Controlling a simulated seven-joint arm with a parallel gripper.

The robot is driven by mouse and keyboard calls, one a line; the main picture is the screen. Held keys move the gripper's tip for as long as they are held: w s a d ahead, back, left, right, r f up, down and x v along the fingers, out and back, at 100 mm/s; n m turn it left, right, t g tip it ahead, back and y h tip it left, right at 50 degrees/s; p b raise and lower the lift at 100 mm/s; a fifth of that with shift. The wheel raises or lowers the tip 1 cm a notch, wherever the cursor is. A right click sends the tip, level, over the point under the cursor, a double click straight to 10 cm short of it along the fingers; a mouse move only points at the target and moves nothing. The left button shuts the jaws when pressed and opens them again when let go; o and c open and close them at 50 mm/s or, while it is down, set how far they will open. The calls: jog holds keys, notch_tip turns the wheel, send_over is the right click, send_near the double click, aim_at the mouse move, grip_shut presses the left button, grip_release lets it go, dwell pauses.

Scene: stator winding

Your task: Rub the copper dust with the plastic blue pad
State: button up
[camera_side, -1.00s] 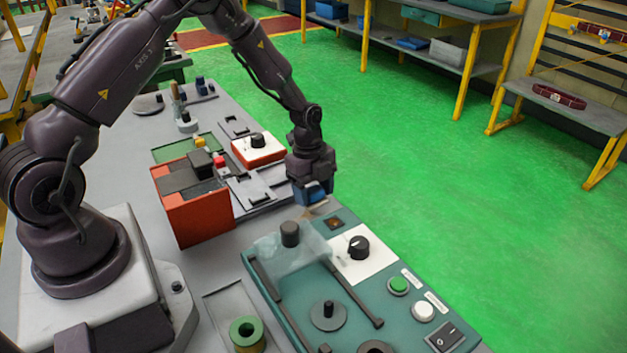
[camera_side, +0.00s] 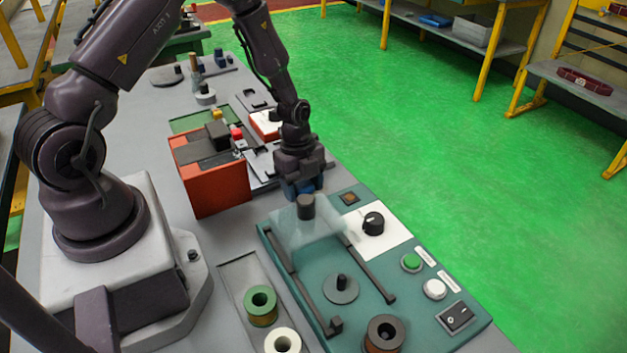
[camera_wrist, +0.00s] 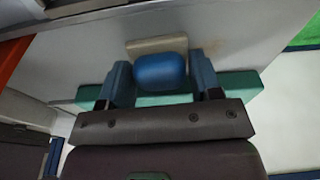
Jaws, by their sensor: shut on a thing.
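My gripper (camera_side: 302,186) points down at the far end of the teal winding machine (camera_side: 345,275). It is shut on the blue pad (camera_side: 306,187), which shows only as a small blue patch below the fingers in the side view. In the wrist view the pad (camera_wrist: 160,70) is a rounded blue block between the two fingers of my gripper (camera_wrist: 161,80). A beige strip (camera_wrist: 157,44) lies just beyond the pad there; I cannot tell whether they touch. I cannot make out any copper dust now; the area under the gripper is hidden.
A clear guard (camera_side: 308,232) with a black knob stands on the machine close to my gripper. An orange-red box (camera_side: 212,180) is to the left. Green (camera_side: 261,306) and white (camera_side: 283,341) spools stand at the front. The grey bench is bare between box and machine.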

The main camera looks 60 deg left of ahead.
aim_at(332, 188)
jog(key=shift+w+r, duration=0.1)
jog(key=shift+w, duration=3.35)
notch_tip(332, 188, up, 8)
jog(key=shift+s, duration=0.1)
